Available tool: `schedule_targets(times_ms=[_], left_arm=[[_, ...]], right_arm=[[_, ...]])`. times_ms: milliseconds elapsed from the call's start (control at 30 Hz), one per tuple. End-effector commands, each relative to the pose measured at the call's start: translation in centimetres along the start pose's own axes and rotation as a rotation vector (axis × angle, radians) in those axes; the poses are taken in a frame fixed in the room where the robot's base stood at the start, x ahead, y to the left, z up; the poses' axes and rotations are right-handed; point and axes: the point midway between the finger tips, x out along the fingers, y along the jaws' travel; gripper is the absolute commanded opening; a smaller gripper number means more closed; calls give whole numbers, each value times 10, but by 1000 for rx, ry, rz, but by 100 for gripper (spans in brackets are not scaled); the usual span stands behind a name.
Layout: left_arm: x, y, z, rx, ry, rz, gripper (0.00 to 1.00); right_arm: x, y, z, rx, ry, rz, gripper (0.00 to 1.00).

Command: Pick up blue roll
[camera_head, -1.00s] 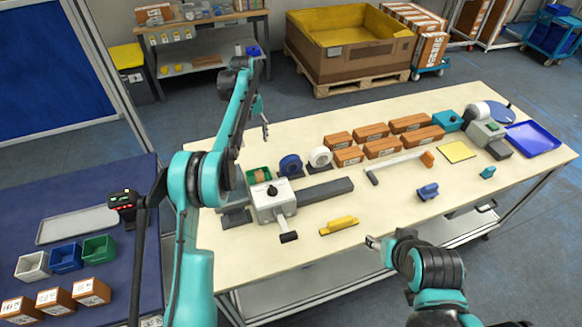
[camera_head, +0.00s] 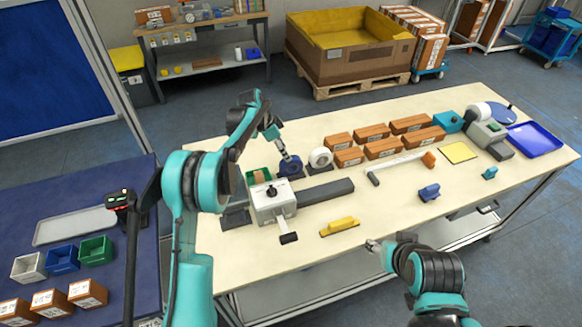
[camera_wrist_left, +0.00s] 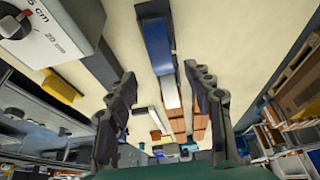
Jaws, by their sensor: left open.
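The blue roll (camera_head: 291,170) stands on a dark holder on the table, left of the white roll (camera_head: 320,157). My left gripper (camera_head: 287,155) is open just above and behind it in the head view. In the left wrist view the blue roll (camera_wrist_left: 158,46) lies ahead of my left gripper (camera_wrist_left: 164,80), roughly centred between the spread, empty fingers. The white roll (camera_wrist_left: 171,92) shows just below it there. Contact between fingers and roll cannot be made out. My right gripper (camera_head: 375,245) is over the table's front edge; its fingers are too small to read.
A grey-white machine (camera_head: 272,203) with a lever stands close in front of the blue roll. A green bin (camera_head: 258,175) is at its left. Several brown boxes (camera_head: 382,147) stand to the right. A yellow tool (camera_head: 340,227) lies near the front; the table around it is clear.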

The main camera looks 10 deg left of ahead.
Motion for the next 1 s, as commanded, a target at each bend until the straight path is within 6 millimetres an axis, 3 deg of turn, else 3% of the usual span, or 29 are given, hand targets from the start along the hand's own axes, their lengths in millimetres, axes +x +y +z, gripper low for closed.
schedule_targets(times_ms=[533, 800, 1000], left_arm=[[68, -2, -2, 2, -2, 1, 52], [73, -2, -3, 1, -2, 1, 52], [73, -3, -2, 1, -2, 1, 0]], right_arm=[[10, 0, 7, 0, 0, 0, 52], [10, 0, 7, 0, 0, 0, 52], [10, 0, 7, 0, 0, 0, 52]])
